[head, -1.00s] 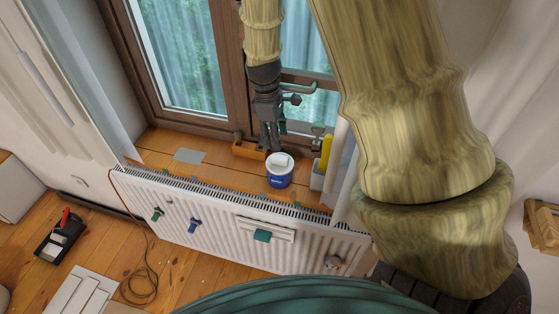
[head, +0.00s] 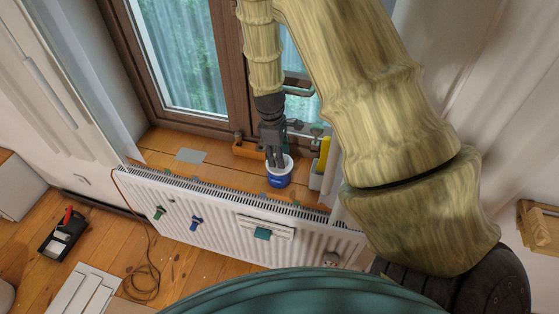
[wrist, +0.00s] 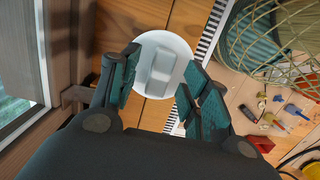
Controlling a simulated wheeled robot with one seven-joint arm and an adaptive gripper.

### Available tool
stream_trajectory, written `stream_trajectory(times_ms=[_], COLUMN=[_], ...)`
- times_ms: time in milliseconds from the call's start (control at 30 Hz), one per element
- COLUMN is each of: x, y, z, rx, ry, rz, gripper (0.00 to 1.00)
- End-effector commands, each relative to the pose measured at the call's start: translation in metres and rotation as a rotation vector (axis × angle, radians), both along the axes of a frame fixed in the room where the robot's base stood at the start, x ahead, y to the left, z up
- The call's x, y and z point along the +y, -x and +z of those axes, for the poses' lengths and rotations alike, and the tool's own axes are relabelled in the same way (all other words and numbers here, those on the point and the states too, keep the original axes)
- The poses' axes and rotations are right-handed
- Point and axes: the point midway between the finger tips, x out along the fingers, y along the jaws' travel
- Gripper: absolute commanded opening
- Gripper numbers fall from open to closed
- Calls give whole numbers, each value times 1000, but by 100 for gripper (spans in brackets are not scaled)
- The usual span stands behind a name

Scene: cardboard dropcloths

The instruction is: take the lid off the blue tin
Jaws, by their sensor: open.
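The blue tin (head: 279,181) stands on the wooden windowsill above the radiator. Its white lid (head: 288,163) is on top, partly hidden by my gripper in the head view. In the wrist view the lid (wrist: 176,46) is a white disc with a raised block-like handle (wrist: 161,67) across its middle. My gripper (wrist: 153,90) is open, with a teal-padded finger on each side of the lid's near part. In the head view my gripper (head: 277,163) is directly over the tin, pointing down. I cannot tell whether the fingers touch the lid.
An orange tool, perhaps a level (head: 248,149), lies behind the tin to the left. A white container with a yellow item (head: 323,152) stands close on the right. The radiator (head: 220,218) runs along the sill's front. A grey sheet (head: 190,155) lies on the sill's left.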

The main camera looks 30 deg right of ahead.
Motion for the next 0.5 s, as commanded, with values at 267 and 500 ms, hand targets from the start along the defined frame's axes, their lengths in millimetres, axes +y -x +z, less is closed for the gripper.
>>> stream_trajectory(times_ms=[267, 500], x=[0, 0], y=[0, 0], z=[-4, -4], rx=[0, 0], ry=[0, 0], rz=[-1, -1], gripper=[46, 17])
